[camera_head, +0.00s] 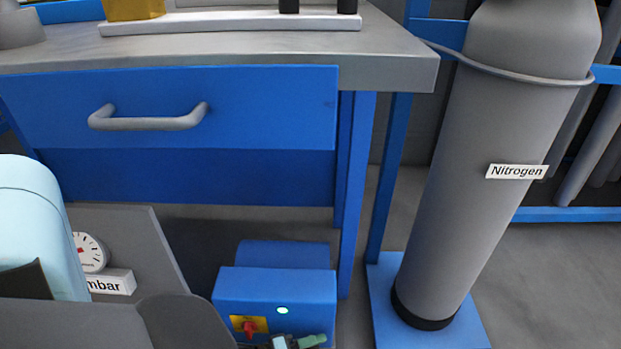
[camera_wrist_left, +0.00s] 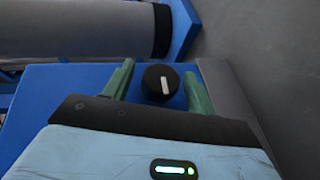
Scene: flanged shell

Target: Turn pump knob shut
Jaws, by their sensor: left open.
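A blue pump box (camera_head: 275,292) stands on the floor below the bench. Its front carries a lit round lamp and a red knob (camera_head: 249,327) on a yellow plate. In the left wrist view a round black knob (camera_wrist_left: 160,83) with a white pointer line, running nearly along the finger direction, sits on a blue surface (camera_wrist_left: 60,85). My left gripper (camera_wrist_left: 159,70) is open, one green finger on each side of the black knob, with gaps visible on both sides. In the head view the gripper (camera_head: 297,342) shows at the bottom edge by the box, partly cut off. My right gripper is not in view.
A grey Nitrogen cylinder (camera_head: 485,130) stands on a blue base (camera_head: 385,300) right of the pump. The bench with a blue drawer (camera_head: 200,105) overhangs it. A bench leg (camera_head: 352,200) rises beside the pump. A gauge (camera_head: 92,252) with an "mbar" label is at left.

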